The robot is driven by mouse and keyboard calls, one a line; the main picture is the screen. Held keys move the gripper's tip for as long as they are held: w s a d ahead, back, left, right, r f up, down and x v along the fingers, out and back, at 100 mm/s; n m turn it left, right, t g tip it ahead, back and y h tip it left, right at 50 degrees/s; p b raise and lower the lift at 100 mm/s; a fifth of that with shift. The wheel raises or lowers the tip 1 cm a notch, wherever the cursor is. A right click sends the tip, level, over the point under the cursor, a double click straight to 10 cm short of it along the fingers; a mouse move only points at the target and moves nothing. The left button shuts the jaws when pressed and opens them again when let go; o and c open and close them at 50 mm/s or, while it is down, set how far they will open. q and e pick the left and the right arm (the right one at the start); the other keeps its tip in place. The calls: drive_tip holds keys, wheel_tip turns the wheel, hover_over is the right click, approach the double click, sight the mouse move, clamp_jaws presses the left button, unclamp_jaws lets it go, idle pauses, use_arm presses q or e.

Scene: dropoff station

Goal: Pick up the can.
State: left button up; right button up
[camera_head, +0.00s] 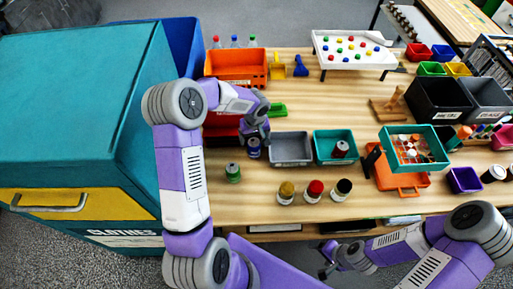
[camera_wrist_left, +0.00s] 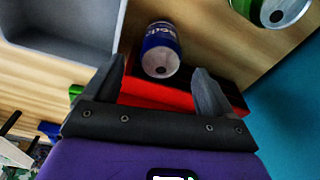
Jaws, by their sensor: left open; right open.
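A blue can (camera_head: 254,149) stands on the wooden table, left of the grey bin. It also shows in the left wrist view (camera_wrist_left: 160,48), beyond and between my left fingertips. My left gripper (camera_head: 256,136) is open at this can and partly covers it in the head view; the left wrist view (camera_wrist_left: 158,76) shows no hold on it. A green can (camera_head: 233,172) stands nearer the front edge and shows at the wrist view's top right (camera_wrist_left: 284,10). Another can (camera_head: 341,149) sits in the teal bin. My right gripper (camera_head: 325,262) is open and empty, below the table's front edge.
A grey bin (camera_head: 290,135) and the teal bin (camera_head: 334,134) stand right of the blue can. Three jars (camera_head: 315,197) stand near the front edge. A teal clothes container (camera_head: 80,95) borders the left.

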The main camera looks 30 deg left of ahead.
sight(254, 142)
use_arm(q)
drive_tip(key=shift+s+f, duration=0.3)
drive_tip(key=shift+f, duration=0.5)
drive_tip(key=f, duration=0.5)
drive_tip(key=shift+w+a, duration=0.2)
drive_tip(key=shift+w, duration=0.2)
drive_tip(key=shift+r, duration=0.1)
drive_tip(key=c, duration=1.1)
